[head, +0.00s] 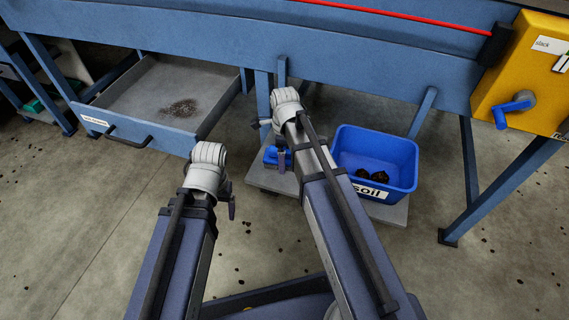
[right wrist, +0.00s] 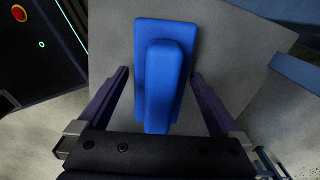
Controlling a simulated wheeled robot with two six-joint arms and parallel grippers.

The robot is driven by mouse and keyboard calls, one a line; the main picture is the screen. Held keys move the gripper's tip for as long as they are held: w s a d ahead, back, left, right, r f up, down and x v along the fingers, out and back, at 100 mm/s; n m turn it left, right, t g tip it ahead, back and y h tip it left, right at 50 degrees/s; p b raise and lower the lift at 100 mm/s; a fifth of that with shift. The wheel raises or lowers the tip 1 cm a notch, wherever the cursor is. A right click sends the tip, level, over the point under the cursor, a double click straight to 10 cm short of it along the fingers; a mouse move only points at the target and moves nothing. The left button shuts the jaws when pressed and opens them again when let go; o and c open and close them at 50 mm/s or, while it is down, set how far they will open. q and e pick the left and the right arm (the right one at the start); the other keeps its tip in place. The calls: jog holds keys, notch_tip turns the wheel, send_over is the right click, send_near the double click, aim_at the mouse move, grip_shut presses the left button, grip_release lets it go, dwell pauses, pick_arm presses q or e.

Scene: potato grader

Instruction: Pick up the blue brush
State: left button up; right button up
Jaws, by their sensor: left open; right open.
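The blue brush (right wrist: 165,50) lies on a grey platform (right wrist: 222,40), with its raised handle towards me in the right wrist view. My right gripper (right wrist: 159,75) is open, with one finger on each side of the brush and a gap on both sides. In the head view the brush (head: 270,156) is partly hidden behind my right gripper (head: 281,158). My left gripper (head: 232,207) is open and apart from the brush, to its left and nearer; its fingers are mostly hidden by the wrist.
A blue bin (head: 402,160) marked "soil" with dark lumps stands on the platform, right of the brush. An open grey drawer (head: 150,95) with a dirt pile is at left. Blue machine legs (head: 468,150) and a yellow box (head: 520,70) stand at right.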

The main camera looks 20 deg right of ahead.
jog(key=shift+f, duration=0.15)
jog(key=c, duration=1.5)
